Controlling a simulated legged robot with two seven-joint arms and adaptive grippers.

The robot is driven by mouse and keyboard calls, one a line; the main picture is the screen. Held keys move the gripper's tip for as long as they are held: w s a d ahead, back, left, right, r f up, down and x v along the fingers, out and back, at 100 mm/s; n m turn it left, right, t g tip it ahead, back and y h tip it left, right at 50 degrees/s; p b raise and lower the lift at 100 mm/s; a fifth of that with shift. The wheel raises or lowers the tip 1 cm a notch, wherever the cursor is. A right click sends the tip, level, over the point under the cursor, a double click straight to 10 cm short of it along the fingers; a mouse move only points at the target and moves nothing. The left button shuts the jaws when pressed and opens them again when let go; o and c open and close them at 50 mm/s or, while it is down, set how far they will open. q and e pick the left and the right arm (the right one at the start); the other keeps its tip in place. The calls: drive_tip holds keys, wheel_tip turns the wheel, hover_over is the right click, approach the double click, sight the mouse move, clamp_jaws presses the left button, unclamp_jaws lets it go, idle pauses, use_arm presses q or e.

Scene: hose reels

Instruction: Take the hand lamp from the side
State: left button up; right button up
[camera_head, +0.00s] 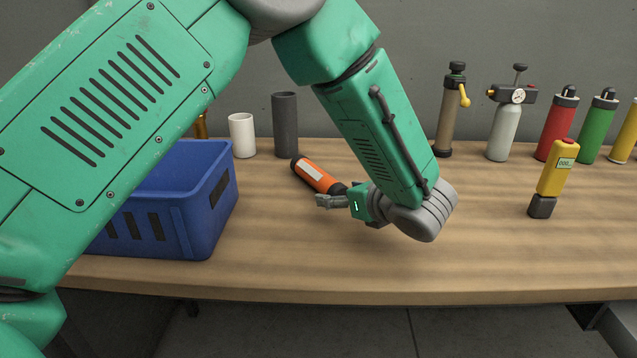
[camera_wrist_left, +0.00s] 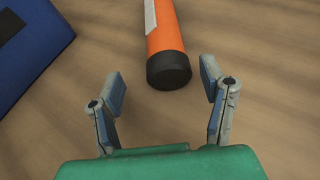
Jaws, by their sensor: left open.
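The hand lamp (camera_head: 316,174) is an orange cylinder with a pale label and dark ends. It lies on the wooden table to the right of the blue crate. My left gripper (camera_head: 325,201) is low over the table at the lamp's near end. In the left wrist view the lamp (camera_wrist_left: 164,32) points its black end towards my left gripper (camera_wrist_left: 162,90). The two fingers are spread apart and empty. The black end lies just beyond them, closer to the right finger. The lamp's far end is cut off in that view. My right gripper is not in view.
The blue crate (camera_head: 218,222) stands at the left, partly behind my arm. White (camera_head: 242,136) and dark grey (camera_head: 285,125) cylinders stand behind the lamp. A yellow meter (camera_head: 556,172) and several bottles, including a red one (camera_head: 556,125), stand at the right. The front middle is clear.

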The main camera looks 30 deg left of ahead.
sight(328, 186)
use_arm(q)
drive_tip(key=shift+x, duration=1.2)
drive_tip(key=shift+w+a, duration=0.2)
drive_tip(key=shift+w, duration=0.05)
drive_tip(key=w+a, duration=0.1)
drive_tip(key=w+a+f+b, duration=0.1)
drive_tip(key=a, duration=0.1)
drive_tip(key=shift+w, duration=0.15)
drive_tip(key=shift+a, duration=0.5)
drive_tip(key=shift+d, duration=0.2)
drive_tip(key=c, duration=1.3)
drive_tip(key=shift+d+r, duration=0.1)
drive_tip(key=shift+d, duration=0.2)
drive_tip(key=shift+c, duration=0.4)
